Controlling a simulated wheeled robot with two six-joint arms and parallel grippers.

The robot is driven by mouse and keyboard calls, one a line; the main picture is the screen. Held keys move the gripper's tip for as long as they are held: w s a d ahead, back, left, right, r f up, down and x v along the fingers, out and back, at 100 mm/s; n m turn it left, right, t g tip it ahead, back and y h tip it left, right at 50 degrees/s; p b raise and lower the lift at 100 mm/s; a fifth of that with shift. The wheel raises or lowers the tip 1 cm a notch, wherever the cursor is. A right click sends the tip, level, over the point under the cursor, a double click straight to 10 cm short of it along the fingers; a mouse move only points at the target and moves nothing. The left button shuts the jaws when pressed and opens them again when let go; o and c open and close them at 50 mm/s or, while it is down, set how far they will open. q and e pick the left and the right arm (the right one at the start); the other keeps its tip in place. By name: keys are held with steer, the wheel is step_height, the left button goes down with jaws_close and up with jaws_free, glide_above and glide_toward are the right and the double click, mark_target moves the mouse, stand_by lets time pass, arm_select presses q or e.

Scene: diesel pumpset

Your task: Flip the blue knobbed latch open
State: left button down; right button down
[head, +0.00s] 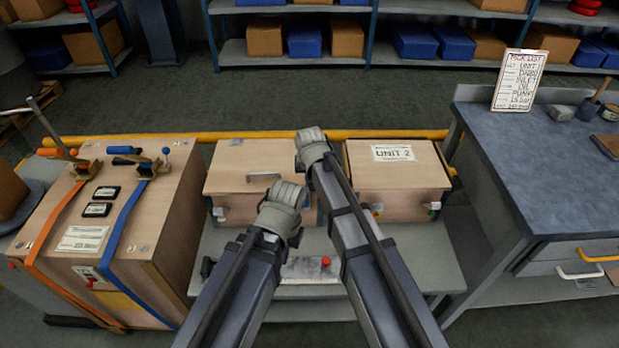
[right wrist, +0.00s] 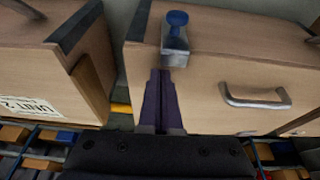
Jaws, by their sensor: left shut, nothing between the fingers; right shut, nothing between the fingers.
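In the right wrist view, which is upside down, the blue knobbed latch (right wrist: 175,35) is a clear-grey block with a blue knob on the front of the middle wooden box (right wrist: 215,65). My right gripper (right wrist: 160,76) is shut and empty. Its dark fingertips are at the latch's near end; I cannot tell whether they touch. In the head view the middle box (head: 235,165) stands behind my arms, which hide this latch and the right fingers. My left gripper (head: 284,200) is shut and empty in front of the box; its fingertips are hardly visible.
The Unit 2 box (head: 393,178) stands to the right on the same bench (head: 420,250). A strapped crate (head: 165,215) is at the left, a blue-topped workbench (head: 545,155) at the right. A metal handle (right wrist: 255,97) is beside the latch.

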steer(key=shift+s, duration=0.1)
arm_select(q)
steer(key=shift+f, duration=0.2)
arm_select(e)
steer(key=shift+s+t, duration=0.25)
steer(key=shift+t, duration=0.15)
